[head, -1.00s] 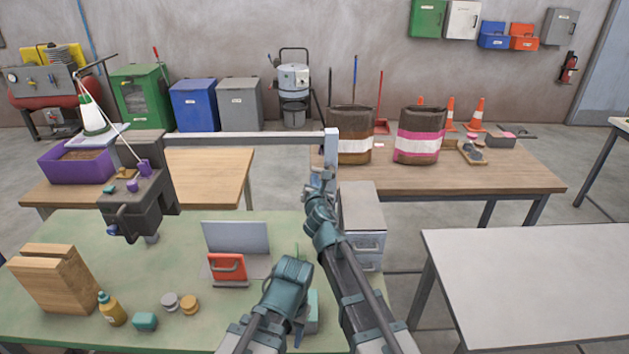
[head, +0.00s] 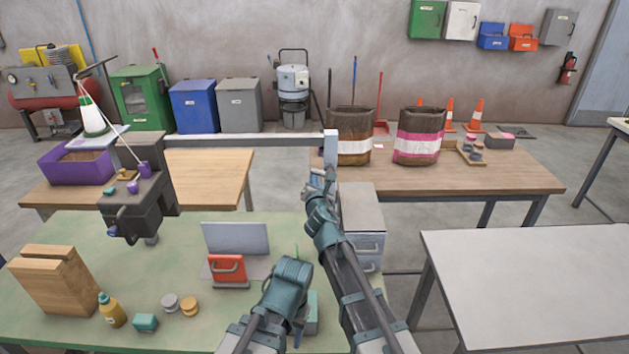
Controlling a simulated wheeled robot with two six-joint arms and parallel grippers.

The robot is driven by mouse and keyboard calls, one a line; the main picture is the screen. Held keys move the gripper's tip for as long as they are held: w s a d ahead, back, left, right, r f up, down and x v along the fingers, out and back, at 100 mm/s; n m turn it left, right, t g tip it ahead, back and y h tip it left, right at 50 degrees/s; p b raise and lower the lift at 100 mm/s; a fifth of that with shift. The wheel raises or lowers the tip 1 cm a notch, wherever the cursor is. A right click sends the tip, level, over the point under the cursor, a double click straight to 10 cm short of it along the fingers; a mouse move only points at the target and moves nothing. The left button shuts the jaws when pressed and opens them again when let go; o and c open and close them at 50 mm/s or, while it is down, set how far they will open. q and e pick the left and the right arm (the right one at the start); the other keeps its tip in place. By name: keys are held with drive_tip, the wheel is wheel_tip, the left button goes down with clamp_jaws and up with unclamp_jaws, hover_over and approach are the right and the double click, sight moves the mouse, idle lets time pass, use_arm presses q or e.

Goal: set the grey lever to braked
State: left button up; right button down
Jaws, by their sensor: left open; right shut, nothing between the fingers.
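A long light grey bar (head: 245,139) runs right from a dark machine (head: 133,212) to an upright pale grey block (head: 330,148). I cannot tell for sure whether this bar is the grey lever, and I can read no "braked" marking. Purple knobs (head: 145,170) sit on top of the machine. My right gripper (head: 318,178) is shut and empty, just below the block; I cannot tell whether they touch. My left gripper (head: 299,334) is low over the green table, mostly hidden by its own wrist, open and away from the bar.
A grey drawer box (head: 362,215) stands right of my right arm. The light table (head: 540,270) at right is bare.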

use_arm(q)
drive_tip(key=shift+r, duration=0.1)
use_arm(e)
drive_tip(key=shift+r, duration=0.15)
drive_tip(key=m, duration=0.1)
drive_tip(key=r+m, duration=0.1)
drive_tip(key=m+p, duration=0.1)
drive_tip(key=shift+d+r+m+y, duration=0.25)
drive_tip(key=shift+r+m+y, duration=0.05)
drive_tip(key=shift+m, duration=0.1)
use_arm(q)
drive_tip(key=shift+d+r+p, duration=0.3)
drive_tip(key=shift+r+p, duration=0.05)
drive_tip(key=shift+r, duration=0.2)
drive_tip(key=shift+d+r+p, duration=0.25)
drive_tip(key=shift+r+p, duration=0.1)
drive_tip(key=shift+r, duration=0.2)
use_arm(e)
drive_tip(key=shift+d+r+m+t+y, duration=0.15)
drive_tip(key=shift+d+r+m, duration=0.45)
drive_tip(key=shift+m, duration=0.45)
drive_tip(key=shift+d+r+m+t+y, duration=0.15)
drive_tip(key=shift+d+r+m, duration=0.4)
drive_tip(key=shift+m, duration=0.5)
use_arm(q)
drive_tip(key=shift+d+r, duration=0.1)
drive_tip(key=shift+d, duration=0.15)
use_arm(e)
drive_tip(key=shift+d, duration=0.2)
